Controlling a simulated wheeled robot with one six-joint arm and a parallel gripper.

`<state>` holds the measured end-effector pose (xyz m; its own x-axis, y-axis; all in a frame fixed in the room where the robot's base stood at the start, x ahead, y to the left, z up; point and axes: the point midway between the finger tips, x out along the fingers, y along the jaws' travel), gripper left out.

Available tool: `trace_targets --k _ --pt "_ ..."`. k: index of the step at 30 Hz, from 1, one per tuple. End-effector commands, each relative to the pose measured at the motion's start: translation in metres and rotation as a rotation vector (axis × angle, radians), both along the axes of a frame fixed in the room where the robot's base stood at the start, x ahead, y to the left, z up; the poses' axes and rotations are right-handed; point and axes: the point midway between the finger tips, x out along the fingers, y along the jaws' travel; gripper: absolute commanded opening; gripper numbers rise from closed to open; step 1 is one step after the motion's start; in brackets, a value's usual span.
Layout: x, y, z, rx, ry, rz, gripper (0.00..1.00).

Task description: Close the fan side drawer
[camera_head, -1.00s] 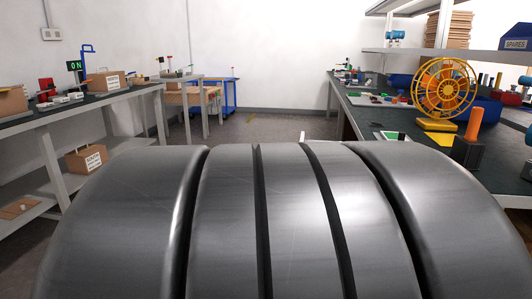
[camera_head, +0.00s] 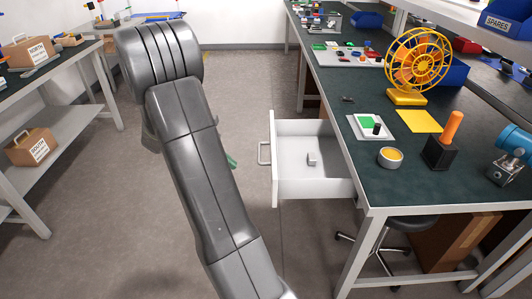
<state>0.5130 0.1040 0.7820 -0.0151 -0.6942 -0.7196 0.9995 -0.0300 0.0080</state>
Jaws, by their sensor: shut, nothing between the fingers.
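The white drawer (camera_head: 277,180) under the right bench is pulled well out over the aisle. Its front panel faces left and carries a bar handle (camera_head: 262,153). A small grey piece (camera_head: 312,159) lies inside. The yellow fan (camera_head: 418,65) stands on the bench above and behind the drawer. My grey arm crosses the left middle of the picture, left of the drawer and apart from it in the picture. My gripper cannot be made out; the arm hides whatever lies behind it. A small green piece (camera_head: 231,160) peeks out at the arm's right edge; I cannot tell what it is.
The right bench (camera_head: 440,185) holds a white pad, a yellow cup (camera_head: 390,157) and an orange-handled tool (camera_head: 449,133). A stool (camera_head: 390,235) stands below. The left bench (camera_head: 75,50) holds boxes. Grey floor between the benches is clear.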

Motion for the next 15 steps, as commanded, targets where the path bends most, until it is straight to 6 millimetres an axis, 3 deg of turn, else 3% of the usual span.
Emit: trace_targets --k 5,15 --pt "0.006 0.006 0.0 -0.022 0.012 0.033 0.0" --pt "0.005 -0.038 -0.045 -0.022 0.013 0.027 0.0"
